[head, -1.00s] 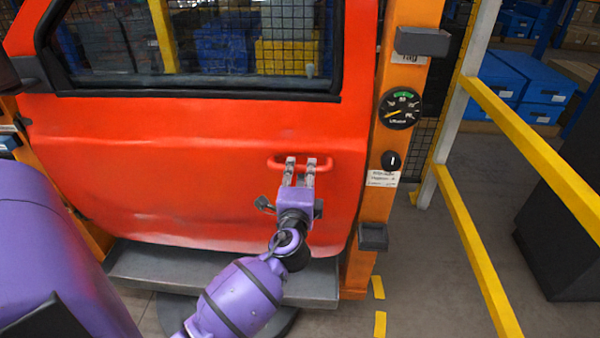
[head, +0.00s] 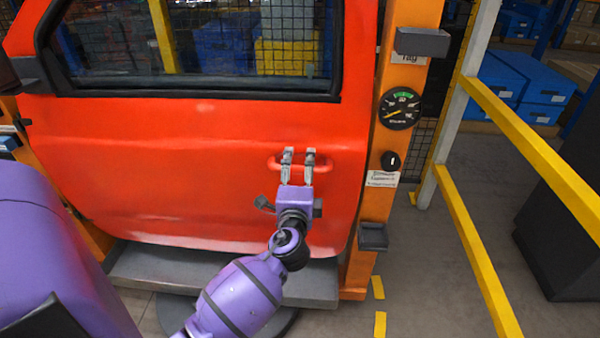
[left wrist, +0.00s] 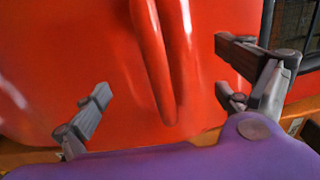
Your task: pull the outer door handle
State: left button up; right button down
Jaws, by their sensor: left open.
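The red door (head: 180,150) stands upright in an orange frame. Its red outer handle (head: 325,163) is a horizontal bar on the door's right side, below the window. My left gripper (head: 299,155) is open in front of the handle, with its fingers overlapping the bar in the head view. In the left wrist view the handle (left wrist: 165,75) runs between the two spread fingers (left wrist: 165,85), and neither finger is seen touching it. My right gripper is not in view.
An orange post (head: 385,170) with a gauge (head: 400,108), a knob (head: 391,161) and small grey boxes stands right of the door. A grey step (head: 150,265) lies below it. Yellow rails (head: 480,250) bound the right side. Some floor is clear between post and rails.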

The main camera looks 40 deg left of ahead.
pick_arm(q)
jog(key=v, duration=0.9)
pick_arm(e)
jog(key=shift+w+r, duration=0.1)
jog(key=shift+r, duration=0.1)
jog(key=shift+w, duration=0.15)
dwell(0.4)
